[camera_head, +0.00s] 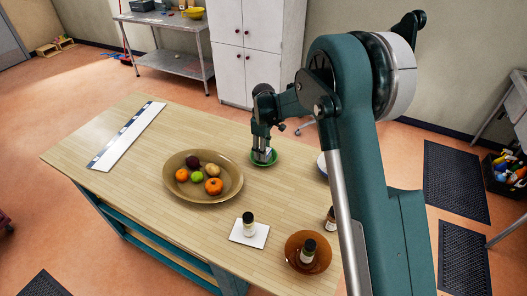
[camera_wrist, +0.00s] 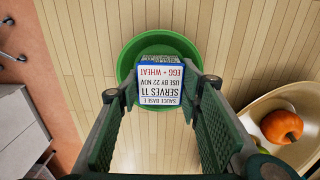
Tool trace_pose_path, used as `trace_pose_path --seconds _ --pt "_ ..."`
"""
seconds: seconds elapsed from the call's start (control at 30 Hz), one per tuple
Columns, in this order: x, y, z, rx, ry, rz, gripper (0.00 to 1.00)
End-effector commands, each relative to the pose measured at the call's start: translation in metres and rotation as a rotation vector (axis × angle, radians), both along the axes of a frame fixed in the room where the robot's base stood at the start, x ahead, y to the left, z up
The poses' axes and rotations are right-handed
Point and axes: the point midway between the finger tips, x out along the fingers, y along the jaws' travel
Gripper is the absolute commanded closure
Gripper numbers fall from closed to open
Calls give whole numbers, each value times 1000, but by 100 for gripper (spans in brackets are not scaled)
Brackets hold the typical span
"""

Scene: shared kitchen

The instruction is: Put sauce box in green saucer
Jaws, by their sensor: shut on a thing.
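The sauce box (camera_wrist: 158,85) is a small box with a white printed label and a blue edge, seen between my gripper's fingers in the wrist view. My gripper (camera_head: 264,146) is shut on it and points down. The green saucer (camera_wrist: 129,58) lies directly behind the box in the wrist view, with its rim showing around the box. In the head view the green saucer (camera_head: 272,162) is on the table below my gripper, and the box (camera_head: 263,155) shows between the fingertips, over the saucer. I cannot tell whether the box touches the saucer.
A brown bowl of fruit (camera_head: 232,198) stands left of the saucer. Nearer are a dark bottle on a white tile (camera_head: 238,240), a brown saucer with a bottle (camera_head: 291,249) and another bottle (camera_head: 331,219). A white strip (camera_head: 128,135) lies at the far left of the table (camera_head: 110,198).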

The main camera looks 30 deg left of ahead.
Motion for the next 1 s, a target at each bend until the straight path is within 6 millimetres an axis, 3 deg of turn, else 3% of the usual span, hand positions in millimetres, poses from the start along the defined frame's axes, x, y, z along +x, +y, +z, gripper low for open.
trace_pose_path --seconds 0.27,0.3,0.4,1.0 --pt "0 0 -3 0 0 0 79" --pt "0 0 -4 0 0 0 63" --pt "0 0 -3 0 0 0 50" --pt "0 0 7 0 0 0 50"
